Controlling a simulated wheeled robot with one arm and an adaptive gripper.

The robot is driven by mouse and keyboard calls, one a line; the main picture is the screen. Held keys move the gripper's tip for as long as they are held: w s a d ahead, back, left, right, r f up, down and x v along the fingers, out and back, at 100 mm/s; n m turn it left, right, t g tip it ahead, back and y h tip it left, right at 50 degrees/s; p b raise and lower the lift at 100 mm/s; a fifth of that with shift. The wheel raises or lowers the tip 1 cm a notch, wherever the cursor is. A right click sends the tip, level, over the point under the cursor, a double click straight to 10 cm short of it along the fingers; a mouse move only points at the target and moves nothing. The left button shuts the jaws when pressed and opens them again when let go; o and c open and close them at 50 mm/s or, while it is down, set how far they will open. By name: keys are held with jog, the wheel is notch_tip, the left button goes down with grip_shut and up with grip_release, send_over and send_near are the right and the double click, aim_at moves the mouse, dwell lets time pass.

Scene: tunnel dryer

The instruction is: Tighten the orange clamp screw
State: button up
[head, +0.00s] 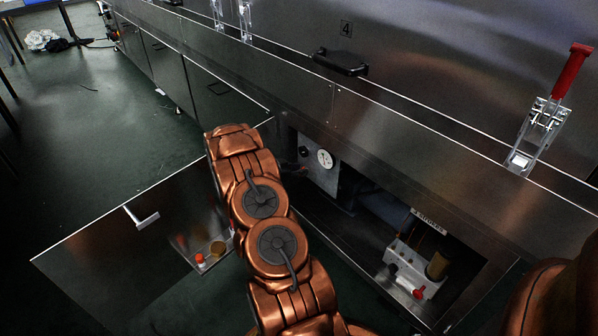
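I cannot make out an orange clamp screw with certainty. My copper-coloured arm rises through the middle of the head view and bends at the open lower compartment (335,222) of the steel machine. My gripper cannot be made out; a dark shape beside the arm's upper end is too unclear to tell. A round white dial (325,159) sits on a grey panel in the compartment. At its right end, a pale unit (407,268) carries a brass-coloured cylinder (437,265) and a small red knob (418,293).
A red-handled toggle clamp (545,112) is upper right. A black handle (340,62) sits on the machine. Green floor (90,130) is open at left.

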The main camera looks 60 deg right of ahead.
jog(key=shift+d, duration=0.2)
grip_shut()
dwell(0.4)
